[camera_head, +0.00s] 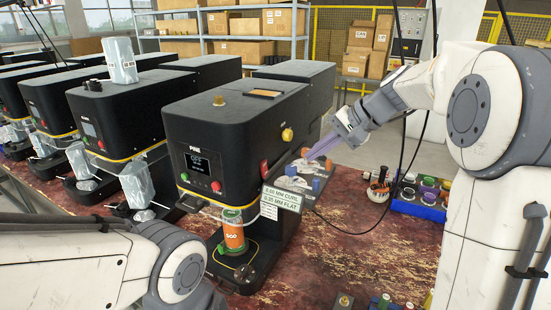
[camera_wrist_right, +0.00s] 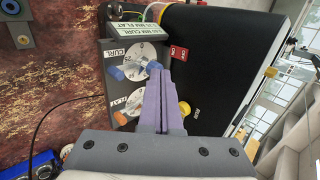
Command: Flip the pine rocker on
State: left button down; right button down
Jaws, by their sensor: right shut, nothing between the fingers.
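The pine seamer (camera_head: 240,115) is the large black machine at the middle of the head view, with a dark display (camera_head: 198,165) on its front. A red rocker (camera_head: 264,169) sits on its right side, and it also shows in the right wrist view (camera_wrist_right: 178,53). I cannot tell which way it is tilted. My right gripper (camera_head: 312,157) has slim purple fingers, shut and empty. In the right wrist view its fingertips (camera_wrist_right: 155,72) are over the dial panel, close to a blue knob, with the rocker beyond and to the right. My left gripper is out of view.
The dial panel (camera_wrist_right: 91,72) on the machine's side bears CURL and FLAT dials with blue and orange knobs. An orange can (camera_head: 232,235) stands at the machine's front. More black seamers (camera_head: 110,105) stand left. A blue tray (camera_head: 420,208) of small parts lies right; a black cable loops nearby.

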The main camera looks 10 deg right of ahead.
aim_at(288, 170)
jog(key=shift+w+d+r, duration=0.15)
jog(key=shift+d, duration=0.1)
jog(key=p+x, duration=0.3)
jog(key=x, duration=0.7)
jog(key=shift+a, duration=0.15)
jog(key=shift+w+a+p, duration=0.75)
jog(key=shift+a+p, duration=0.1)
jog(key=shift+a, duration=0.1)
jog(key=shift+w+a, duration=0.25)
jog(key=shift+a, duration=0.1)
jog(key=shift+w+a+f, duration=0.2)
jog(key=shift+f, duration=0.05)
